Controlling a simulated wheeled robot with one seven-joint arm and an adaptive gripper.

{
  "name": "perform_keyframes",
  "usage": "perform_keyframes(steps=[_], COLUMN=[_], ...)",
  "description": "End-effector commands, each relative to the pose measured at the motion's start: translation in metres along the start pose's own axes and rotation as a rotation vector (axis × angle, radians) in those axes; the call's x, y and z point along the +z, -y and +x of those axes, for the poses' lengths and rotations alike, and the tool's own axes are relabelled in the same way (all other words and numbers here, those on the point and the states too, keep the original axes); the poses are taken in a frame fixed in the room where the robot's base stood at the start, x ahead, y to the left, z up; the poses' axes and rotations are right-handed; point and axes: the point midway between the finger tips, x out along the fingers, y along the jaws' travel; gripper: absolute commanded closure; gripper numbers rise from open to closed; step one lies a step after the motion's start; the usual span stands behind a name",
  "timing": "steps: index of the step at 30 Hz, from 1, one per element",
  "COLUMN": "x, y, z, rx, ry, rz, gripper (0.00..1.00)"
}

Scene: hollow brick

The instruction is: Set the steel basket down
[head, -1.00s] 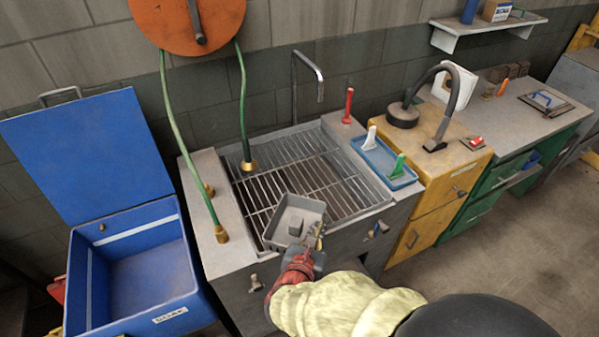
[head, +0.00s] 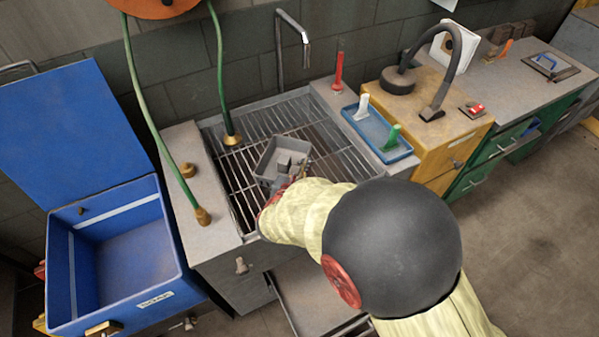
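The steel basket (head: 267,160) is a small grey open box with grey blocks (head: 290,162) in it. It is over the wire rack of the sink (head: 325,150), left of its middle. I cannot tell whether it touches the rack. My gripper (head: 294,182) is at the basket's near right side, mostly hidden behind my cream-sleeved arm. Its fingers are too small and covered to show whether they are open or shut.
A blue tray (head: 388,148) with a white and a green tool lies on the right ledge, near a red upright tool (head: 339,72). A faucet (head: 304,50) and green hoses (head: 150,110) stand around the sink. An open blue bin (head: 62,275) is at the left.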

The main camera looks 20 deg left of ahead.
Motion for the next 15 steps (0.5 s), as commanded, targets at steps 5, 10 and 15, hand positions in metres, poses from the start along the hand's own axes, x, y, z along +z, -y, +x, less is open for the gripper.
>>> perform_keyframes(steps=[5, 10, 15], x=[-0.024, -0.033, -0.037], y=[-0.01, -0.016, -0.019], z=[0.034, 0.049, 0.056], rx=[-0.002, 0.0, 0.001], ry=[0.0, 0.001, 0.002], rz=[0.001, 0.0, 0.001], gripper=[1.0, 1.0, 1.0])
